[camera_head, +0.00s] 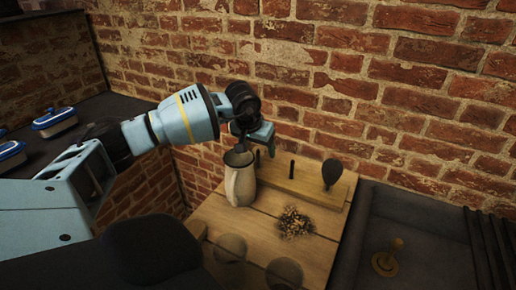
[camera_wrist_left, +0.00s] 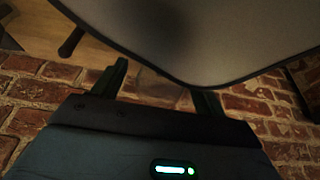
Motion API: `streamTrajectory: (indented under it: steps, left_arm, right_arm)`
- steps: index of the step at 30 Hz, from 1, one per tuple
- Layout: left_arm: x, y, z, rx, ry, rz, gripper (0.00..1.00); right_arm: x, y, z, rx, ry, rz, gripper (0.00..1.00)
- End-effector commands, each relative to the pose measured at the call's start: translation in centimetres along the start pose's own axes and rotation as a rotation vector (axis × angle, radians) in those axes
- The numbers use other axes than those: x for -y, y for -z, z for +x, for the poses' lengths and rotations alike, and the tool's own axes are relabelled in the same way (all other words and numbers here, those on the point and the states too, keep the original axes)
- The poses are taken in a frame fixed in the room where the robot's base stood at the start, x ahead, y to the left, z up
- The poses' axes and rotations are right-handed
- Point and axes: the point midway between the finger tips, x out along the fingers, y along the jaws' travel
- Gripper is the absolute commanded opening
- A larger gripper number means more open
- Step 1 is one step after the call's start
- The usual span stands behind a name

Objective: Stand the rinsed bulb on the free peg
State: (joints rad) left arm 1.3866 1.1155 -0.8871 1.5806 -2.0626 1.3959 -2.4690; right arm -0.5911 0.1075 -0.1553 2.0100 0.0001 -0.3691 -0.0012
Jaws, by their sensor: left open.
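My left gripper (camera_head: 256,141) is open above and behind the pale jug (camera_head: 240,184), close to the brick wall. Its two fingers (camera_wrist_left: 162,92) are spread in the left wrist view, with nothing clearly between them. A wooden peg board (camera_head: 311,195) lies along the back of the table. A thin dark peg (camera_head: 291,169) stands bare on it. A dark bulb (camera_head: 331,172) stands upright at its right end. I cannot tell whether this is the rinsed one. Something dark at the jug's mouth is unclear. My right gripper is not in view.
A wooden table (camera_head: 215,212) holds a dried bundle (camera_head: 294,222) and two clear round jars (camera_head: 230,248). A dark basin with a brass fitting (camera_head: 387,258) is at right. Blue-and-white dishes (camera_head: 54,121) stand at left. A large grey surface (camera_wrist_left: 220,35) fills the upper wrist view.

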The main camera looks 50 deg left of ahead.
Motion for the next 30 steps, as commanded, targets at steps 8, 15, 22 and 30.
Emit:
streamTrajectory:
  steps: [8,15,22,30]
  left_arm:
    - [0.0,0.1,-4.5,-0.005,-0.001,0.000,0.72]
    - [0.0,0.0,-6.7,-0.002,0.000,0.000,0.72]
    - [0.0,0.0,-6.9,-0.001,0.000,0.000,0.72]
    - [-0.1,0.0,-6.9,0.000,-0.003,-0.003,0.72]
  right_arm:
    - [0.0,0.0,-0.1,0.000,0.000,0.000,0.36]
    - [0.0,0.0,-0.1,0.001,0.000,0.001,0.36]
    - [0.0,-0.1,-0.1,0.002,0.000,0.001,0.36]
    - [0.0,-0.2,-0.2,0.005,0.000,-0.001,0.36]
